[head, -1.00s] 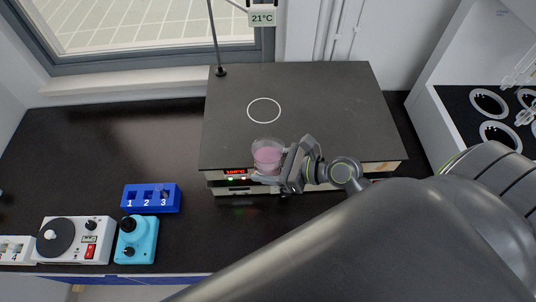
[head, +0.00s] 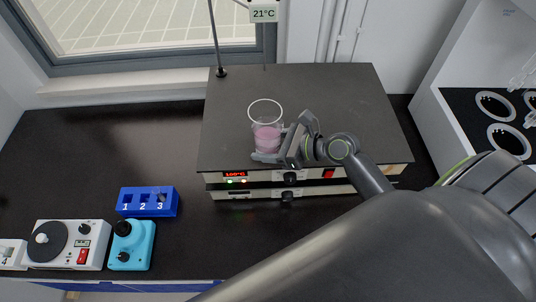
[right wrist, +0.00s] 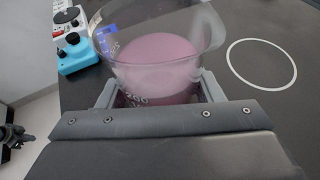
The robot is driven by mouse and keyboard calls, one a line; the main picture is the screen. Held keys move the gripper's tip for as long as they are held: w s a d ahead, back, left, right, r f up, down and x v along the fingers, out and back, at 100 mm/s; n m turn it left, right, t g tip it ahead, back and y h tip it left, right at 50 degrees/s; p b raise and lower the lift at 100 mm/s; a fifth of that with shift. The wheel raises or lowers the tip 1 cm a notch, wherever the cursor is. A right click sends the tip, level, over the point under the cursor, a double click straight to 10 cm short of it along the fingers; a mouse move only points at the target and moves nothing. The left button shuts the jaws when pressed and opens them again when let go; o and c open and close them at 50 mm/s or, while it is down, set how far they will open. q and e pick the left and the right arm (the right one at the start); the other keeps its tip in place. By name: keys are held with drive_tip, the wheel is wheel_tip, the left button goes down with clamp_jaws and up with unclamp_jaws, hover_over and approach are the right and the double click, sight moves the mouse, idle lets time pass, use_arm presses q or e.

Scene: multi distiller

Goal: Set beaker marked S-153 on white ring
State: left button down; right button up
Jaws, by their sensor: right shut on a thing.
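The beaker (head: 267,138) is clear glass with pink liquid. Its S-153 mark cannot be read here. My right gripper (head: 275,156) is shut on it and holds it upright over the front part of the hot plate (head: 340,110). In the right wrist view the beaker (right wrist: 155,65) sits between the two fingers of my right gripper (right wrist: 160,95). The white ring (head: 265,101) lies on the dark plate top, behind the beaker in the head view; the beaker's rim overlaps its near edge in the picture. The ring (right wrist: 261,64) is clear of the beaker in the wrist view.
A thin rod (head: 214,40) stands at the plate's back left corner, with a 21°C display (head: 263,14). A blue numbered block (head: 148,201), a teal device (head: 131,245) and a white device (head: 65,245) stand at the left. A holder with round openings (head: 495,105) is at the right.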

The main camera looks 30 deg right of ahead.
sight(265, 111)
drive_tip(key=w+b, duration=0.1)
drive_tip(key=w+d+b, duration=0.1)
drive_tip(key=w, duration=0.1)
drive_tip(key=w+d+f+b, duration=0.1)
drive_tip(key=b, duration=0.1)
drive_tip(key=shift+w, duration=0.15)
drive_tip(key=shift+w+d+r, duration=0.15)
drive_tip(key=shift+w, duration=0.15)
drive_tip(key=shift+w+d+r, duration=0.1)
drive_tip(key=shift+w+d, duration=0.05)
drive_tip(key=shift+w, duration=0.2)
drive_tip(key=shift+w+d+p, duration=0.2)
drive_tip(key=shift+w+d, duration=0.2)
drive_tip(key=shift+w, duration=0.45)
drive_tip(key=shift+w+d+p, duration=0.15)
drive_tip(key=shift+w+d, duration=0.25)
drive_tip(key=shift+w, duration=0.4)
drive_tip(key=shift+w+d+f+b, duration=0.15)
drive_tip(key=shift+w+d, duration=0.4)
drive_tip(key=shift+w, duration=0.5)
drive_tip(key=shift+w+d+b, duration=0.2)
drive_tip(key=shift+w+d, duration=0.3)
drive_tip(key=shift+w, duration=0.6)
drive_tip(key=shift+w+d+f+b, duration=0.15)
drive_tip(key=shift+w+d, duration=0.4)
drive_tip(key=shift+w, duration=0.5)
drive_tip(key=shift+r, duration=0.1)
drive_tip(key=shift+f, duration=1.05)
drive_tip(key=o, duration=1.3)
